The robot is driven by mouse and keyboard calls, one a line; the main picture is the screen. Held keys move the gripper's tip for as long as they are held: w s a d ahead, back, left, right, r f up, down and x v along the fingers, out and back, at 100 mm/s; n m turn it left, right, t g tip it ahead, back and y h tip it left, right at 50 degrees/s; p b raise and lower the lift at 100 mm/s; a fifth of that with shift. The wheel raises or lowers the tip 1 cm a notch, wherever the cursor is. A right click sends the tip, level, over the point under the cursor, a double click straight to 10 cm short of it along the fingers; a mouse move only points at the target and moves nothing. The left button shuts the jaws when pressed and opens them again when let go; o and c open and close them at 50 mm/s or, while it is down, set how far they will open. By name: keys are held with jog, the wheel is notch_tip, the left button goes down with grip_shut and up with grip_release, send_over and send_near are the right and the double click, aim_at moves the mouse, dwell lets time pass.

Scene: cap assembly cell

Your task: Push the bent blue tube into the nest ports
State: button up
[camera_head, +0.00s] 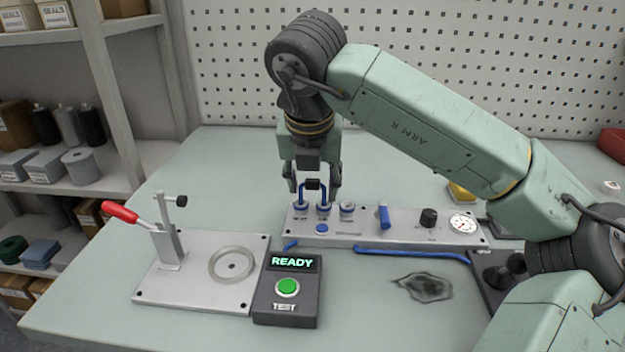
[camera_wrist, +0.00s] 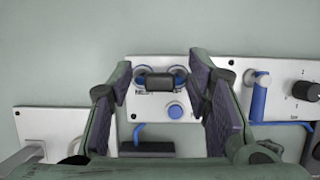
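The bent blue tube (camera_head: 325,192) is an inverted U with a black block at its middle. It stands upright on the metal panel, its two legs meeting the blue-ringed nest ports (camera_head: 323,209); I cannot tell how deep they sit. In the wrist view the black block (camera_wrist: 160,82) lies between the blue rings. My gripper (camera_head: 314,190) is over the tube, one finger on each side. The wrist view shows my gripper (camera_wrist: 160,78) open, with gaps between both fingers and the block.
A third port (camera_head: 347,209), a blue lever (camera_head: 384,215), a black knob (camera_head: 429,217) and a gauge (camera_head: 462,223) stand to the right on the panel. In front are a READY test box (camera_head: 288,300) and a red-handled clamp fixture (camera_head: 205,285).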

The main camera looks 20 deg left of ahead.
jog(key=o, duration=0.3)
jog(key=v, duration=1.2)
